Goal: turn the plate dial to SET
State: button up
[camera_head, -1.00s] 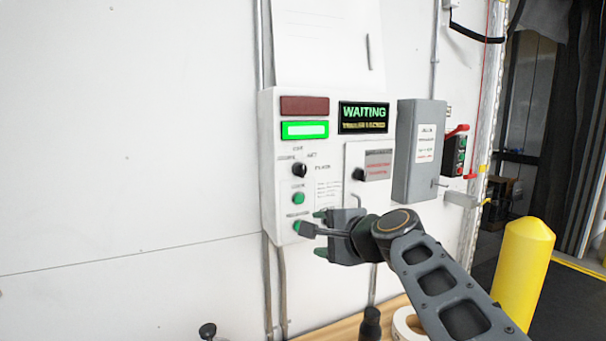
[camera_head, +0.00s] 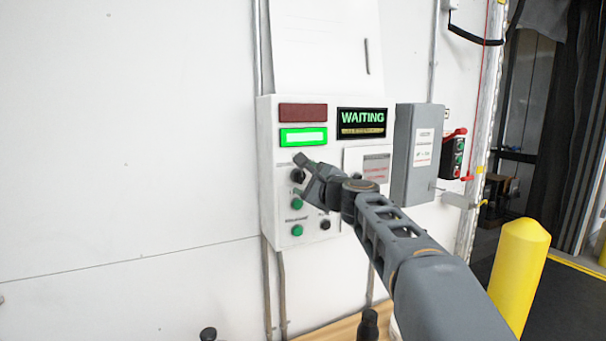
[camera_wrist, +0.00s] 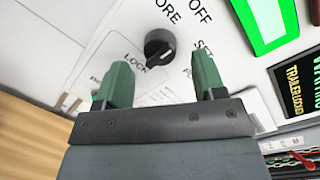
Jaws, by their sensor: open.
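The plate dial is a round black knob (camera_wrist: 160,48) on the white control panel (camera_wrist: 90,28). In the wrist view the words OFF, SET and LOCK and a partly cut-off word ending in ORE stand around it. I cannot tell surely which word its pointer faces. The dial also shows in the head view (camera_head: 297,176), partly behind my gripper (camera_head: 303,172). In the wrist view my gripper (camera_wrist: 163,78) is open, its two green fingers on either side below the knob. The knob lies ahead of the gap between them, and nothing is held.
A lit green lamp (camera_head: 303,137) and a WAITING display (camera_head: 362,121) are above the dial. Green buttons (camera_head: 297,203) and a small black knob (camera_head: 325,224) are below. A grey box (camera_head: 417,152) stands out at the right. A yellow post (camera_head: 519,262) stands farther right.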

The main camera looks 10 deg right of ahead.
aim_at(299, 176)
jog(key=shift+x, duration=1.25)
jog(key=shift+c, duration=0.4)
jog(key=c, duration=0.8)
jog(key=shift+c, duration=0.2)
